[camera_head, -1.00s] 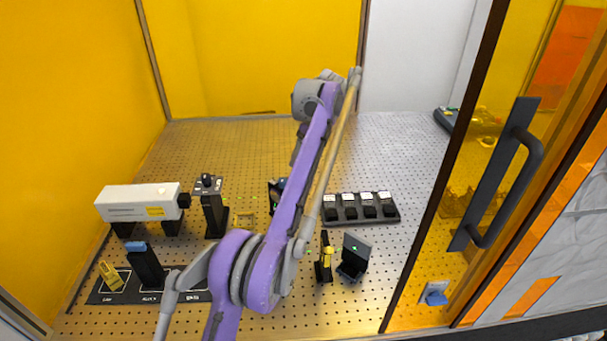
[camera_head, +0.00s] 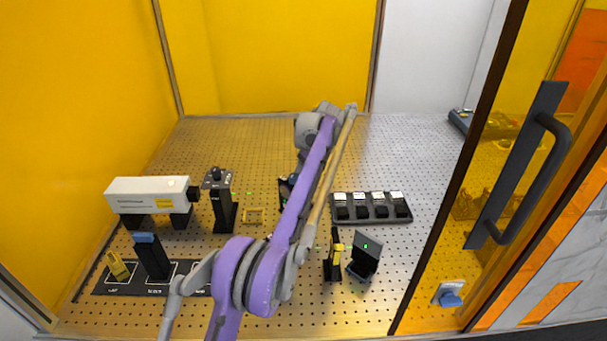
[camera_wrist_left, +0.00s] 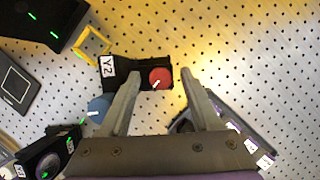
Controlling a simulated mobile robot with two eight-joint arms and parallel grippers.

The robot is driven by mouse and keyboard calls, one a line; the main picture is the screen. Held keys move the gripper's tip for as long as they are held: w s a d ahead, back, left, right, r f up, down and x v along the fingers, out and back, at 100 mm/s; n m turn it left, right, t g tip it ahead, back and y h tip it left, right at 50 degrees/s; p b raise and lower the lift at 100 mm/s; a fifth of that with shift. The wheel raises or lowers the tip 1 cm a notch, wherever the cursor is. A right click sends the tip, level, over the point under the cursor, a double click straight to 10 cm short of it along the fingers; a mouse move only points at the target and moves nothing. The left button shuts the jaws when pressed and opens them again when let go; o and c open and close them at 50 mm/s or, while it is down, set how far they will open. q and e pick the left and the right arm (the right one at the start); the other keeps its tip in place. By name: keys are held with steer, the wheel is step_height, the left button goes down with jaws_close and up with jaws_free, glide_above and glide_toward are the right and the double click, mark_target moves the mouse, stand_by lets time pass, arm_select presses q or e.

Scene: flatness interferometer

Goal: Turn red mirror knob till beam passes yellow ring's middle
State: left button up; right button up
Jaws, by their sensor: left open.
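In the left wrist view, the red knob (camera_wrist_left: 160,78) sits on the end of a black mirror mount labelled Y2 (camera_wrist_left: 122,72). A blue knob (camera_wrist_left: 98,108) is on the mount's other side. My left gripper (camera_wrist_left: 160,73) is open, with one finger on each side of the red knob; I cannot tell whether they touch it. In the head view my arm hides the gripper and most of the mount (camera_head: 284,186). A small yellow part sits on a black stand (camera_head: 335,256); its opening is not clear. A green spot lies on the dark screen (camera_head: 364,258) beside it.
A white laser box (camera_head: 150,195) and a black post (camera_head: 222,205) stand at the left. A square yellow frame (camera_head: 246,216) lies on the board. A rack of black blocks (camera_head: 370,207) is right of my arm. The door handle (camera_head: 520,165) is far right.

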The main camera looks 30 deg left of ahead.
arm_select(q)
jaws_close()
steer(key=shift+m, duration=0.4)
steer(key=m+t, duration=0.1)
steer(key=m, duration=0.1)
steer(key=shift+s+m, duration=0.15)
steer(key=shift+m, duration=0.15)
steer(key=shift+m+t+h, duration=0.6)
steer(key=shift+m+t, duration=0.1)
steer(key=shift+m, duration=0.9)
jaws_free()
